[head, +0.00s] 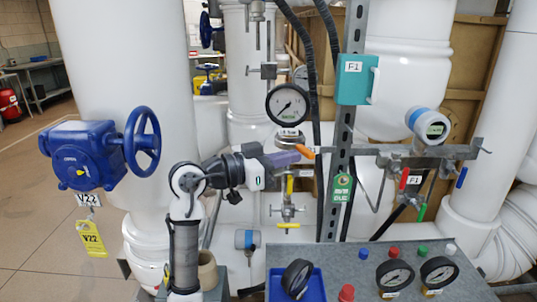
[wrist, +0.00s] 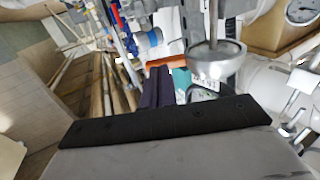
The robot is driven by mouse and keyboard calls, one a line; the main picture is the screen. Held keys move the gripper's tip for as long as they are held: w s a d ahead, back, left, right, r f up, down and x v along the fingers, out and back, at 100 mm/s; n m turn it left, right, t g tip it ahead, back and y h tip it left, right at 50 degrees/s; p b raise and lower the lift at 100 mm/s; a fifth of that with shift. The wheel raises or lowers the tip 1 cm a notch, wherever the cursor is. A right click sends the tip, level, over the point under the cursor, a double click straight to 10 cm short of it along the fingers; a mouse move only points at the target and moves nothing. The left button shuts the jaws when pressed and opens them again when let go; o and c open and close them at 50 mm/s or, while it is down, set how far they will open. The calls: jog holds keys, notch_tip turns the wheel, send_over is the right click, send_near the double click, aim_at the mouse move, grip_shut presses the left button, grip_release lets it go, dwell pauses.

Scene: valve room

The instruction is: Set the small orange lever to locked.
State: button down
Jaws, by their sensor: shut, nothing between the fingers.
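The small orange lever (head: 304,151) sits just below the round pressure gauge (head: 288,104), on the gauge's pipe in the head view. It slants down to the right. In the wrist view the orange lever (wrist: 189,62) shows just past the fingertips, beside a silver round fitting (wrist: 215,62). My gripper (head: 292,157) is shut and empty, with its dark purple fingers right at the lever in the head view. The fingers also show in the wrist view (wrist: 158,84). I cannot tell whether they touch the lever. No locked mark is readable.
A teal box (head: 356,79) hangs on the slotted upright (head: 343,130) to the right. A yellow-handled valve (head: 289,225) is below. A blue handwheel valve (head: 142,142) is at left. Gauges (head: 394,275) and coloured knobs cover the panel in front.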

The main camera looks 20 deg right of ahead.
aim_at(305, 152)
jog(key=shift+d, duration=0.35)
jog(key=shift+s+d+f+n+t+b, duration=0.1)
jog(key=shift+d+n+t+b, duration=0.3)
jog(key=shift+t, duration=0.2)
jog(key=shift+d+t+b, duration=0.3)
jog(key=shift+d+b, duration=0.05)
jog(key=shift+d, duration=0.05)
jog(key=shift+s, duration=0.1)
